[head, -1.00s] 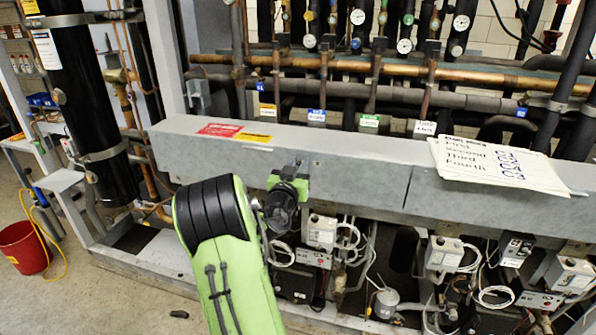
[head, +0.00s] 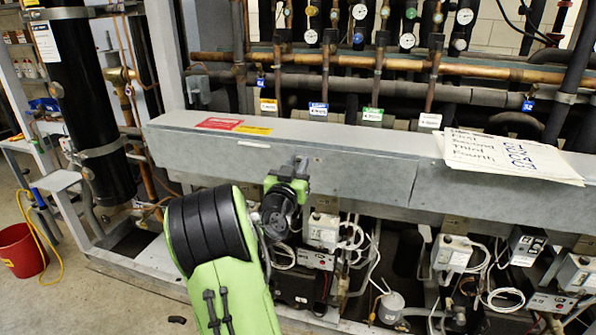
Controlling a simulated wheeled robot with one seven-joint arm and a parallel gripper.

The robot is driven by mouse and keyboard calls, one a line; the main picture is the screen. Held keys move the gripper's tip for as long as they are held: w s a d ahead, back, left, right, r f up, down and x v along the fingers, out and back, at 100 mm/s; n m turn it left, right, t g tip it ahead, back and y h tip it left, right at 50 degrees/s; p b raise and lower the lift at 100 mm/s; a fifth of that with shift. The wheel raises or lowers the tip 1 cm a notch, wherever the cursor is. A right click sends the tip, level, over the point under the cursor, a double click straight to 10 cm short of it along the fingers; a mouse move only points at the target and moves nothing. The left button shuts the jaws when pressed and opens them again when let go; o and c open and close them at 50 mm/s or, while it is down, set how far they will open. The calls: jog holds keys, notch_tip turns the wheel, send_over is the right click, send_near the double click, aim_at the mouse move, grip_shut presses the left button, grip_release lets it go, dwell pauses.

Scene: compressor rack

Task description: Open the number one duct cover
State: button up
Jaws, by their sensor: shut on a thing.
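The long grey metal duct (head: 215,160) runs across the front of the rack, with red and yellow stickers on its top. The left cover section (head: 355,180) ends at a vertical seam right of my gripper. I see no number on it. My gripper (head: 298,168) is at the front face of this section, below its upper edge. Its jaws are shut on a small part at the face, which the fingers mostly hide. The cover looks in place against the duct; I cannot tell whether it has shifted slightly.
Papers with handwritten words (head: 510,157) lie on the duct's right top. Pipes and gauges (head: 408,40) stand behind. Control boxes and loose cables (head: 450,255) crowd below. A black cylinder (head: 85,110) and red bucket (head: 20,252) are at left, beside open floor.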

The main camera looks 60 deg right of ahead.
jog(key=shift+a+f+h+b, duration=0.3)
jog(key=shift+a+b, duration=0.2)
jog(key=shift+b, duration=0.9)
jog(key=shift+a+r, duration=0.1)
jog(key=shift+r, duration=0.1)
jog(key=shift+s+a+f+b, duration=0.1)
jog(key=shift+a+f+b, duration=0.15)
jog(key=shift+b, duration=0.75)
jog(key=shift+h+b, duration=0.3)
jog(key=b, duration=0.1)
jog(key=a+b, duration=0.1)
jog(key=b, duration=0.1)
jog(key=shift+a+f+h, duration=0.15)
jog(key=shift+f+h, duration=0.15)
jog(key=shift+s+a+r, duration=0.1)
jog(key=shift+b, duration=0.3)
